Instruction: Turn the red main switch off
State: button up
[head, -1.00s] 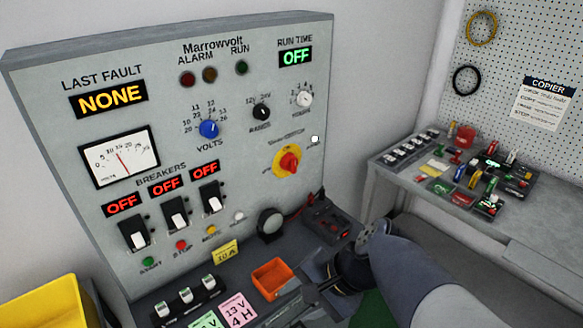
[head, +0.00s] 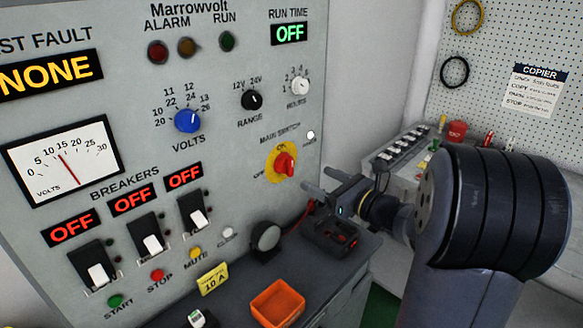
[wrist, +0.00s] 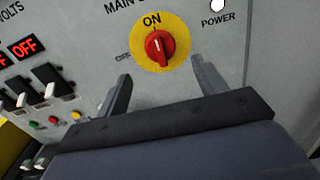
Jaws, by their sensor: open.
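The red main switch (head: 284,163) is a rotary knob on a round yellow plate (head: 272,176) on the grey Marrowvolt panel. In the wrist view the red main switch (wrist: 159,47) has its grip bar upright, in line with ON at the top. A smaller label at the plate's left edge looks like OFF. My gripper (head: 322,180) is open and empty, to the right of and below the switch in the head view. In the wrist view the fingertips of my gripper (wrist: 161,72) are spread below and either side of the knob, apart from it.
A white POWER lamp (head: 310,134) sits right above the switch. Breakers (head: 152,243) reading OFF are at left. A round black part (head: 266,237), an orange tray (head: 277,303) and a dark box with red leads (head: 338,236) lie below. A side bench (head: 405,160) stands behind my arm.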

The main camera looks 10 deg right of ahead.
aim_at(292, 166)
jog(key=p+x, duration=0.1)
jog(key=x, duration=0.8)
jog(key=shift+w+a, duration=0.25)
jog(key=c, duration=1)
